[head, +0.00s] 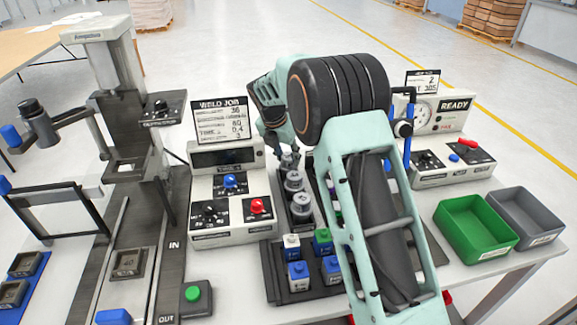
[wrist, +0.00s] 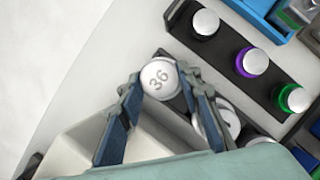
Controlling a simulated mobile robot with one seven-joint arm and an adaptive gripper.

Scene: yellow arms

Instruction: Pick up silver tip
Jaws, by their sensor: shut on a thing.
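A silver tip (wrist: 159,78) with a round top marked "36" sits between the fingers of my gripper (wrist: 159,85) in the wrist view. The gripper is shut on its sides. In the head view my gripper (head: 288,160) is at the far end of a dark holder, and the held tip is mostly hidden. Two more silver tips stand nearer in that row, one (head: 294,181) behind the other (head: 301,205). They also show, partly covered by a finger, in the wrist view (wrist: 229,120). I cannot tell whether the held tip is clear of the holder.
A dark rack with black, purple (wrist: 251,62) and green-banded pieces runs alongside. The weld job control box (head: 225,205) stands close left. Blue and green blocks (head: 298,275) sit in front. Green (head: 475,229) and grey bins (head: 524,218) are at right.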

